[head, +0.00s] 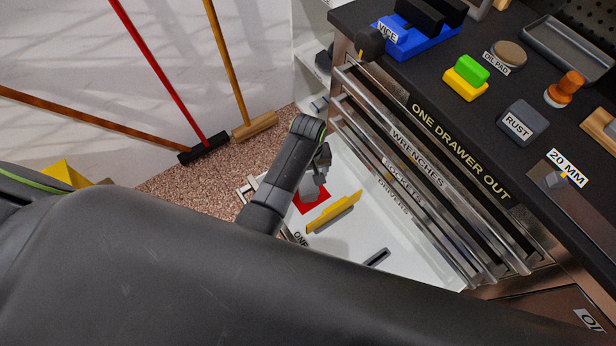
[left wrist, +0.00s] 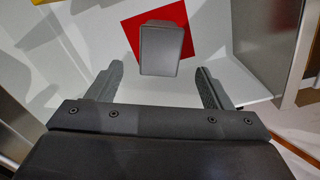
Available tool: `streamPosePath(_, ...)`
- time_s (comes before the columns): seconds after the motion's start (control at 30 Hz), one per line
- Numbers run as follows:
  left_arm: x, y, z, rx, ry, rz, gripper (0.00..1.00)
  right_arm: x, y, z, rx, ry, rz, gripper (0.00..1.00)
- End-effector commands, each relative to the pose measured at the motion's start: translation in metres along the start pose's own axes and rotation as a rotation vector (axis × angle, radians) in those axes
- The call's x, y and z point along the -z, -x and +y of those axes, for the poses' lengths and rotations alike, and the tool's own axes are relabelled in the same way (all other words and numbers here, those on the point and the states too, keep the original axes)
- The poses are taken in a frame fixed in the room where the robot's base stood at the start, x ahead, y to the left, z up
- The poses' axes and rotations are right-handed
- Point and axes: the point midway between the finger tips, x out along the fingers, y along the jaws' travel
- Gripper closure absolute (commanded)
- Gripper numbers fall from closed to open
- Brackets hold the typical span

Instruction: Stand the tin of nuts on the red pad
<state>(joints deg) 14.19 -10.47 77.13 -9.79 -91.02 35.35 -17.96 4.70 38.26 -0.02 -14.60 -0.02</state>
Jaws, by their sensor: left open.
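The tin of nuts, a plain grey block-like thing, shows in the left wrist view (left wrist: 161,50) over the red pad (left wrist: 203,30). In the head view the grey tin (head: 309,189) appears at the red pad (head: 314,204), inside the white open drawer. My left gripper (head: 322,163) reaches down over the drawer. In the left wrist view my left gripper (left wrist: 159,70) is open, with one finger to each side of the tin's near end and visible gaps. I cannot tell for sure whether the tin stands upright. My right gripper is not in view.
A yellow divider (head: 334,212) stands in the drawer (head: 400,240) beside the pad. Closed drawers with long steel handles (head: 400,160) rise to the right. The dark worktop holds a blue vice (head: 415,38), a grey rust box (head: 523,122) and other items. Brooms lean at left.

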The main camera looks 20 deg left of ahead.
Motion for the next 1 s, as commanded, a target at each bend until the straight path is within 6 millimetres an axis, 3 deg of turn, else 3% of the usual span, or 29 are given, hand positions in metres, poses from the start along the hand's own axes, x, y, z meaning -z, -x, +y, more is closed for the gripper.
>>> streamPosePath(0.1, 0.000, 0.024, 0.000, -0.001, 0.001, 0.002, 0.27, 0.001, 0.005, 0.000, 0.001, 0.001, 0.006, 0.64)
streamPosePath(0.3, 0.000, 0.041, 0.000, 0.000, 0.000, 0.000, 0.27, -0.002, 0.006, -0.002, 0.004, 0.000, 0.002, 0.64)
streamPosePath(0.9, 0.000, 0.043, 0.000, 0.000, 0.000, 0.000, 0.27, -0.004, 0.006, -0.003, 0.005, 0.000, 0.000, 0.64)
streamPosePath(1.0, -0.001, 0.042, -0.008, -0.001, -0.002, 0.006, 0.27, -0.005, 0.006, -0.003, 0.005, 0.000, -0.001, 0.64)
